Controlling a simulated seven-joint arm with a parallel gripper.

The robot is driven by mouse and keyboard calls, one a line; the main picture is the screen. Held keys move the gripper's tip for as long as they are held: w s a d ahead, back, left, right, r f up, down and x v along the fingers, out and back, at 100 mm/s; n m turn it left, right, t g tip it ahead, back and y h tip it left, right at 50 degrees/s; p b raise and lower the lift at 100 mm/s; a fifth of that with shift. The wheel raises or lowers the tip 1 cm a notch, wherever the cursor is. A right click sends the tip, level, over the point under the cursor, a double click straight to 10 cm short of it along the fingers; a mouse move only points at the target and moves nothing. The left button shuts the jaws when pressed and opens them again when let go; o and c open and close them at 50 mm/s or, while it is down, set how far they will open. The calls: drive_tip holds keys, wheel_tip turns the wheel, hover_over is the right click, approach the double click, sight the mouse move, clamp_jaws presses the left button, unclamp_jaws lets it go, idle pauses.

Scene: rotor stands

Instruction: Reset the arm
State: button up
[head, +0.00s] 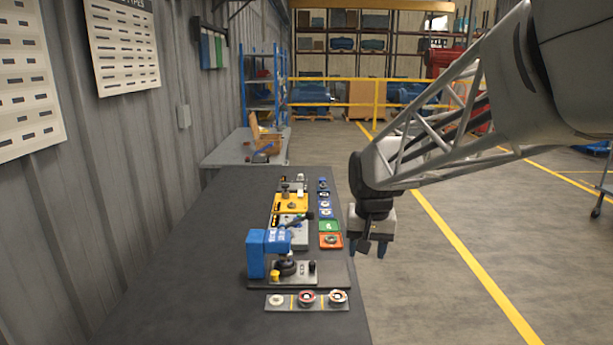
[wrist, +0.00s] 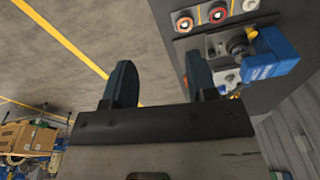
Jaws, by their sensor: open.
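My gripper (head: 369,249) hangs from my arm to the right of the dark table's right edge, over the floor side and clear of the stands. In the wrist view my gripper (wrist: 160,85) shows two dark blue fingers set well apart, with only floor between them. It is open and holds nothing. A blue machine (head: 263,248) stands on a grey base on the table, left of my gripper. It also shows in the wrist view (wrist: 272,55), to the right of the fingers.
A grey strip (head: 322,303) with several round parts lies at the table's front. Orange (head: 325,244) and green (head: 324,227) trays sit near the table's right edge. A yellow stand (head: 283,203) is farther back. Floor to the right is open.

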drive_tip(key=s+d+f, duration=0.1)
drive_tip(key=s+d, duration=0.1)
drive_tip(key=s, duration=1.1)
drive_tip(key=s+d+n+t, duration=0.1)
drive_tip(key=s+d, duration=0.2)
drive_tip(key=s, duration=1.1)
drive_tip(key=shift+d+f, duration=0.2)
drive_tip(key=shift+f, duration=0.2)
idle(0.6)
